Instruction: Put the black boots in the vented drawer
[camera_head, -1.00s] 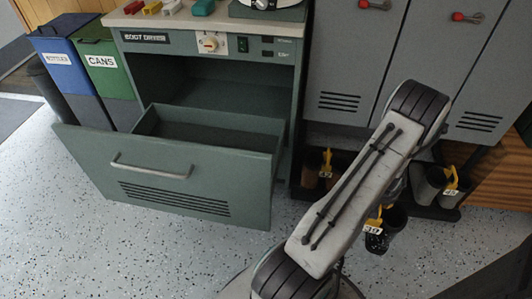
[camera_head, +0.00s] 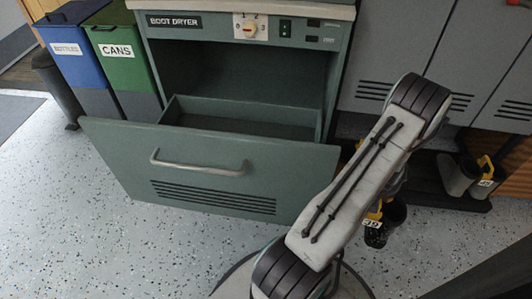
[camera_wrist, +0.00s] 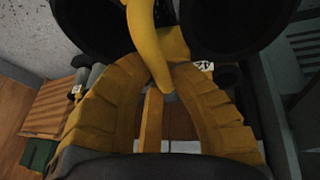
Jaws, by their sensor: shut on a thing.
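The black boots (camera_head: 384,233) hang beside my arm in the head view, with a yellow clip (camera_head: 373,219) tagged 39. In the wrist view their dark openings (camera_wrist: 225,22) fill the top. My gripper (camera_wrist: 166,75) has ridged yellow fingers, closed on the yellow clip (camera_wrist: 148,40) between the boots. In the head view my arm mostly hides the gripper. The vented drawer (camera_head: 215,175) is pulled out from the green boot dryer (camera_head: 325,70). Its slotted front faces me, and the visible part of its inside looks empty.
Blue (camera_head: 72,60) and green (camera_head: 125,60) bins stand left of the dryer, with a dark bin (camera_head: 55,85) beside them. Grey lockers (camera_head: 400,35) stand at right. Other boots (camera_head: 460,175) with a yellow clip rest on the low rack below. The speckled floor before the drawer is clear.

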